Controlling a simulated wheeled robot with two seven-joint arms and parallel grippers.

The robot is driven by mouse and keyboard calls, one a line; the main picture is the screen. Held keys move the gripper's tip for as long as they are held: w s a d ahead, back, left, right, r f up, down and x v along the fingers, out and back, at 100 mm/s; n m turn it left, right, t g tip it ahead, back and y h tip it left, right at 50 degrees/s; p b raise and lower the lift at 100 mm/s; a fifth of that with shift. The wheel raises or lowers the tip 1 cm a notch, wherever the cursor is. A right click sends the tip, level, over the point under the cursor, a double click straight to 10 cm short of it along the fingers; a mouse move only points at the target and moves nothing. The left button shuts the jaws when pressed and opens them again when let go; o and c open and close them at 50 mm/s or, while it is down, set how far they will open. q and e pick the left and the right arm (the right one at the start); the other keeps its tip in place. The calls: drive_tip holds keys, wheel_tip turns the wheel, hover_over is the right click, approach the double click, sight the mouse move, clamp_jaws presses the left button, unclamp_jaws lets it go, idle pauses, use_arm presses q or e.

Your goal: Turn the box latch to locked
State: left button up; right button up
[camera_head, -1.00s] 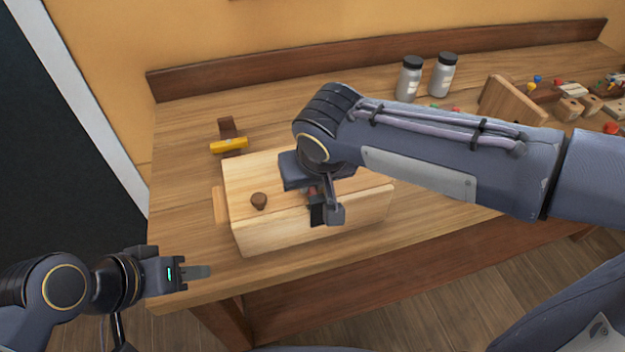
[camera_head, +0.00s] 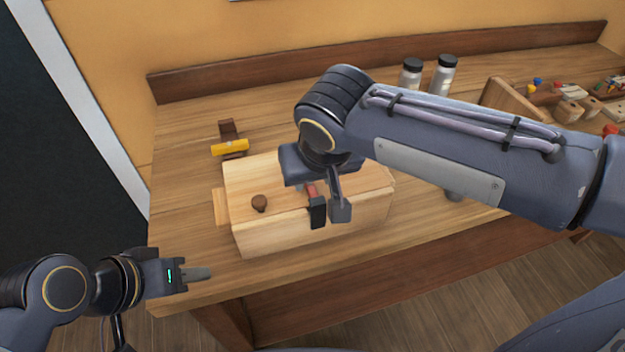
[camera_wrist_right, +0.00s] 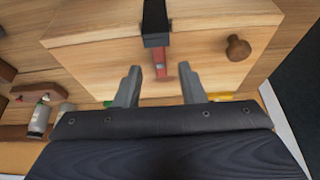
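The pale wooden box (camera_head: 270,230) sits on the workbench, with a round brown knob (camera_head: 260,203) on its top. The latch (camera_head: 317,212) has a black part bent over the box's front edge and a red strip on the top. In the right wrist view, the latch's black part (camera_wrist_right: 155,22) runs to the picture's top edge, and its red strip (camera_wrist_right: 160,57) points between my fingers. My right gripper (camera_wrist_right: 160,86) is open and empty, its fingers on either side of the red strip's line, apart from it. My left gripper (camera_head: 197,273) is off the bench's front left; its finger gap is unclear.
A yellow-and-brown tool (camera_head: 229,146) lies behind the box. Two grey jars with black lids (camera_head: 443,75) stand at the back. A wooden holder (camera_head: 512,100) and small coloured parts are at the right. The bench's left front is clear.

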drive_tip(key=v, duration=0.4)
drive_tip(key=shift+r, duration=0.1)
drive_tip(key=shift+d, duration=0.1)
drive_tip(key=s+d+f+m+y+p, duration=0.1)
drive_tip(key=s+d+f+m+p, duration=0.15)
drive_tip(key=d, duration=1.05)
drive_tip(key=s+d+f+m, duration=0.1)
drive_tip(key=s+d+f, duration=0.2)
drive_tip(key=s, duration=0.2)
drive_tip(key=s+d+f+m+t+y, duration=0.1)
drive_tip(key=s+d+f, duration=0.2)
drive_tip(key=s+d, duration=0.1)
drive_tip(key=shift+s+d+m, duration=0.2)
drive_tip(key=shift+s+m, duration=0.15)
drive_tip(key=shift+s, duration=0.35)
